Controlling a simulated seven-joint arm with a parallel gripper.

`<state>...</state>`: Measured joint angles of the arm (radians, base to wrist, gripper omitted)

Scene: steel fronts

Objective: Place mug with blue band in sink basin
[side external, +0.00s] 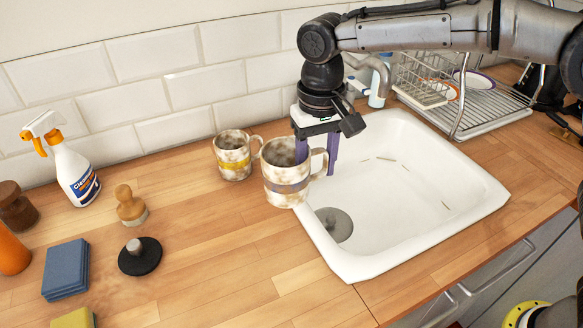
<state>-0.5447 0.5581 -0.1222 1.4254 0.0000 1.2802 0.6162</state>
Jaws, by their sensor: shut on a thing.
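The mug with the blue band (285,188) is mottled white and brown with a dull blue-grey band. It is upright at the left rim of the white sink basin (405,190), with its handle to the right. My gripper (317,162) is shut on the mug's right side. One purple finger goes down inside the rim and the other is outside by the handle. I cannot tell clearly how far the mug's bottom is above the counter or sink rim. The basin holds a round grey drain (337,225) and a few small greenish bits.
A similar mug with a yellow band (233,165) stands close behind to the left. A spray bottle (72,165), wooden-handled brush (131,207), black round lid (140,256) and blue sponge (66,270) are on the left counter. A dish rack (470,110) stands behind the sink.

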